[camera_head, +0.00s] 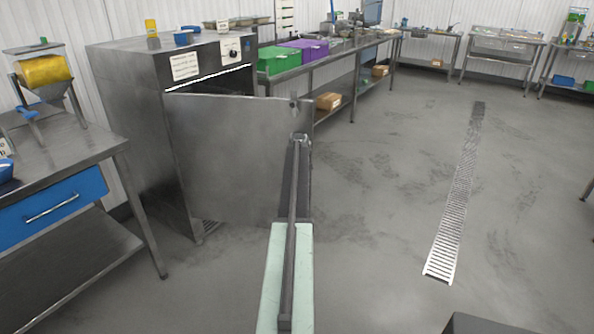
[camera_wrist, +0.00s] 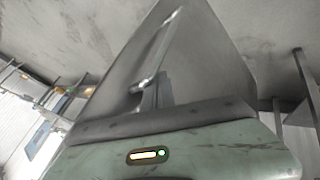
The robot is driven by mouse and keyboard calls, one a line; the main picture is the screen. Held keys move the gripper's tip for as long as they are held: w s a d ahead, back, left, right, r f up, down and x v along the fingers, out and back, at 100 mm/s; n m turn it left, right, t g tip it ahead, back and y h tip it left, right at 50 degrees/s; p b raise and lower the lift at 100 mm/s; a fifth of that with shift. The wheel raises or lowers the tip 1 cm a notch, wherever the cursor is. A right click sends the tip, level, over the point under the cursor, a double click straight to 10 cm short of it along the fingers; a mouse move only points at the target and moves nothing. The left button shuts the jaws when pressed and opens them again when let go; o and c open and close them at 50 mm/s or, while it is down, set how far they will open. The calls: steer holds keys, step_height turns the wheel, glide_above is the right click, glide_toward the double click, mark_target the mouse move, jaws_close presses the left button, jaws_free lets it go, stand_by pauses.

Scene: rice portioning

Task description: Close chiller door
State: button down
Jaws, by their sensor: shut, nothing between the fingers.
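The chiller (camera_head: 130,110) is a tall steel cabinet at the left of the head view, with a dial and paper labels on its upper front. Its door (camera_head: 225,150) is a flat steel panel that stands open, swung out to the right from the cabinet. In the wrist view the door (camera_wrist: 205,65) appears as a tilted grey panel ahead of my gripper. My gripper (camera_head: 299,138) is shut and empty at the door's free right edge; it also shows in the wrist view (camera_wrist: 152,85). I cannot tell whether it touches the door.
A steel table (camera_head: 75,165) with a blue drawer stands at the left, near the chiller. A long bench (camera_head: 345,50) with green and purple crates runs behind the door. The floor to the right is clear around a drain grate (camera_head: 455,200).

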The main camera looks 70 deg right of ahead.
steer(key=shift+w+a, duration=0.15)
steer(key=shift+w, duration=0.1)
